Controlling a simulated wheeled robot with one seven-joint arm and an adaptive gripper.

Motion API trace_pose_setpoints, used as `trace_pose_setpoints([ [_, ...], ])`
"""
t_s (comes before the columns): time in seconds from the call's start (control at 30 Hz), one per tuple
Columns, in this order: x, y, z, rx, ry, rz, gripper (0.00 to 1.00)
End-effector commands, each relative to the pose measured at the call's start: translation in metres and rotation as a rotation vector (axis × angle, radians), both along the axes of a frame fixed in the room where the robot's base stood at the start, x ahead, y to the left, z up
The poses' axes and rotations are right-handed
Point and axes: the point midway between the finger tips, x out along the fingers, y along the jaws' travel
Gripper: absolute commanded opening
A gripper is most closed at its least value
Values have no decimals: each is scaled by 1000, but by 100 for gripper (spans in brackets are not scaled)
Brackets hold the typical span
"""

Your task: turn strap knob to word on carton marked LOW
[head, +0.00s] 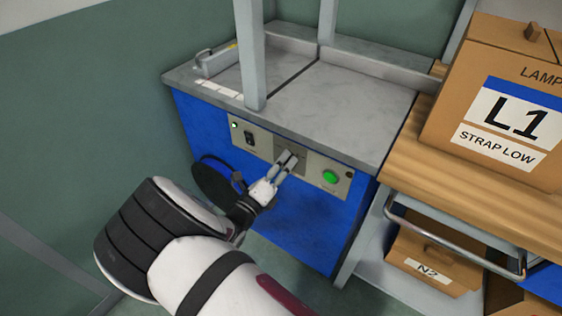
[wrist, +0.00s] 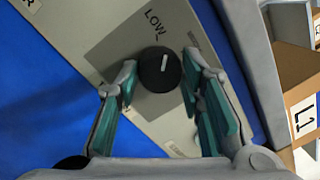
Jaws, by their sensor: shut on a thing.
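The strap knob (wrist: 152,76) is a round black dial with a white pointer line, on a grey panel (wrist: 115,42). The word LOW (wrist: 158,24) is printed just above it in the wrist view, and the pointer points roughly up toward it. My gripper (wrist: 160,76) has a finger on each side of the knob and is shut on it. In the head view my gripper (head: 287,160) is at the panel and hides the knob. The carton (head: 510,110) at the right reads L1 and STRAP LOW. Other dial print is partly hidden by the right finger.
The blue machine (head: 300,225) has a grey top (head: 345,98), upright posts (head: 250,60) and a green button (head: 330,177) right of my gripper. A black switch (head: 249,137) is left of it. A wooden bench (head: 405,165) adjoins at the right, with a carton (head: 430,262) marked N2 below.

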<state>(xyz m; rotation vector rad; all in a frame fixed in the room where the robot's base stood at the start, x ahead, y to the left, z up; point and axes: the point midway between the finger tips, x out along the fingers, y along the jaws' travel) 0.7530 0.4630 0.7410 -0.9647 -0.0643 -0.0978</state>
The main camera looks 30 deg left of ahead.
Motion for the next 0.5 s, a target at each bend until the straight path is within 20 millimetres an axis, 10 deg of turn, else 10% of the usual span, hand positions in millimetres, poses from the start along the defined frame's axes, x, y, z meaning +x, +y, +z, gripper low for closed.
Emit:
trace_pose_setpoints([
  [0.5, -2, -1, -2, -271, 26, 1, 7],
])
